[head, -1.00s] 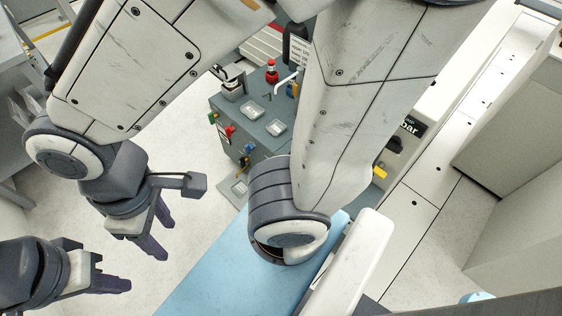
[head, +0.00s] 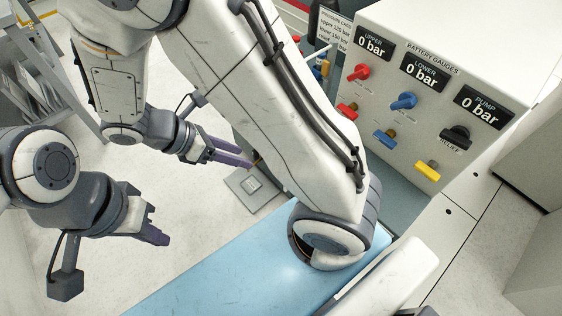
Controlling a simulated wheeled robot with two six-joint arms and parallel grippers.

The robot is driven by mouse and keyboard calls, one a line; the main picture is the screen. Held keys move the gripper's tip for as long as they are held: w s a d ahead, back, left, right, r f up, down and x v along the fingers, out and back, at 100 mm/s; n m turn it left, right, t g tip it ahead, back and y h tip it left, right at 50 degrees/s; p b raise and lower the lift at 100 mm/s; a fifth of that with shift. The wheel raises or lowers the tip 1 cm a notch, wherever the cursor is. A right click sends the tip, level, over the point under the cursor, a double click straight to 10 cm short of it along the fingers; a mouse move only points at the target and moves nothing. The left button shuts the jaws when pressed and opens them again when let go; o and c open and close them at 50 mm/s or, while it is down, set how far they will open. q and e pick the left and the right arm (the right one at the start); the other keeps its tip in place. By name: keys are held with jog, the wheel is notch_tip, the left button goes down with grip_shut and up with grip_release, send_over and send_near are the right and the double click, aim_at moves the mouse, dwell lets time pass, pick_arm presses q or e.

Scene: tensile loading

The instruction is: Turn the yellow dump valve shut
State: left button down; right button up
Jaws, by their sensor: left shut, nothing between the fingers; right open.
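The yellow dump valve (head: 427,170) is a short bar handle low on the white gauge panel (head: 410,125), at the right of the head view. Its bar slants slightly down to the right. My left gripper (head: 160,238) is at the lower left, shut and empty, pointing right over the floor and far from the valve. My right gripper (head: 252,159) is open and empty near the middle, with its two fingers pointing right. The large arm link in front stands between it and the panel. No gripper touches the valve.
A black relief knob (head: 456,134) is just above the yellow handle. Red (head: 358,72) and blue (head: 404,101) handles are to its left. Three gauges above read 0 bar. A light blue surface (head: 230,265) lies below. A metal rack (head: 40,80) stands at the left.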

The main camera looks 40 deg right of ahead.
jog(key=w+d+f+n+t+h+b, duration=0.1)
jog(key=w+d+f+n+h+b, duration=0.35)
jog(key=f, duration=0.95)
jog(key=w+d+f+n+t+h+b, duration=0.2)
jog(key=d+f+n+b, duration=0.3)
jog(key=f+n+b, duration=0.6)
jog(key=w+d+f+n+t+h+b, duration=0.1)
jog(key=w+d+f+n+h+b, duration=0.4)
jog(key=f, duration=1.1)
jog(key=shift+m+y, duration=0.65)
jog(key=shift+y, duration=0.1)
jog(key=d+b, duration=0.1)
jog(key=d, duration=0.5)
jog(key=d+b, duration=0.1)
jog(key=d, duration=0.2)
jog(key=shift+s+d+b, duration=0.3)
jog(key=shift+d+b, duration=0.05)
jog(key=shift+c, duration=0.3)
grip_shut()
